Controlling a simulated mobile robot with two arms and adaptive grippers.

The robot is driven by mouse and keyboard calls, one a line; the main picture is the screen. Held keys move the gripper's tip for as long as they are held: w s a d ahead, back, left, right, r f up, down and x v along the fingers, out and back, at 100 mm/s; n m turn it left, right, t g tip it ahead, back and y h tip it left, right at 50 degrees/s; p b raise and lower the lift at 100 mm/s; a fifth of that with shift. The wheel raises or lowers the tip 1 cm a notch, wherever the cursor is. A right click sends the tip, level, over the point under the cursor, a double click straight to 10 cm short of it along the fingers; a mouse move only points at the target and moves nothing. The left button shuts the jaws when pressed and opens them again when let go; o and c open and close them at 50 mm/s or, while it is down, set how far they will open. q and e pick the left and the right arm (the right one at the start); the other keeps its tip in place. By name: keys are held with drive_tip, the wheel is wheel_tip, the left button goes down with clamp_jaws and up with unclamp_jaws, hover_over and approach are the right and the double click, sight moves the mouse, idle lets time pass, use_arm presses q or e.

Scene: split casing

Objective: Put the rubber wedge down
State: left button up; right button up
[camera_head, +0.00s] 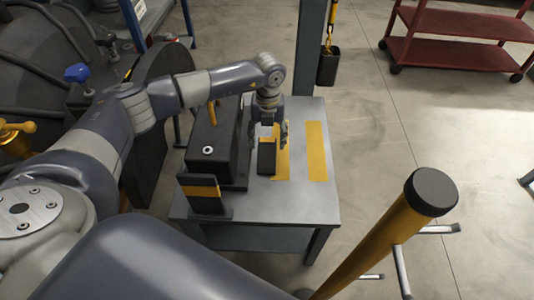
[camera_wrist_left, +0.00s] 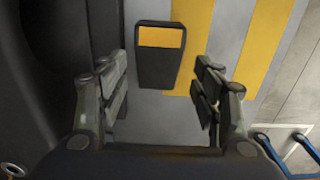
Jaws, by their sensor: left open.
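A rubber wedge (camera_head: 267,157), black with a yellow band, lies on the grey table (camera_head: 310,205), beside the dark casing block. In the left wrist view the wedge (camera_wrist_left: 159,70) lies ahead of my jaws, apart from both fingers. My left gripper (camera_head: 273,135) is over the table at the wedge's far end; it also shows in the left wrist view (camera_wrist_left: 164,90), its fingers wide apart with nothing held. A second black piece with a yellow band (camera_head: 204,194) stands at the table's front left. My right gripper is not in view.
The dark casing block (camera_head: 222,145) fills the table's left side. Yellow stripes (camera_head: 317,150) mark the bare right part of the tabletop. A grey post (camera_head: 308,50) rises behind the table. A red cart (camera_head: 455,30) stands farther back on open floor.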

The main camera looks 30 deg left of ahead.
sight(267, 149)
use_arm(q)
wheel_tip(267, 149, down, 6)
drive_tip(key=shift+w+a+f+b, duration=0.15)
drive_tip(key=shift+f+b, duration=0.1)
drive_tip(key=shift+b, duration=0.35)
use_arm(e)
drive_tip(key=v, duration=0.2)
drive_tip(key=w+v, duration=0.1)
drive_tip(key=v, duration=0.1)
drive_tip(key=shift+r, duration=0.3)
use_arm(q)
drive_tip(key=shift+c, duration=0.6)
drive_tip(key=c, duration=0.9)
drive_tip(key=shift+r, duration=0.15)
drive_tip(key=shift+c, duration=0.8)
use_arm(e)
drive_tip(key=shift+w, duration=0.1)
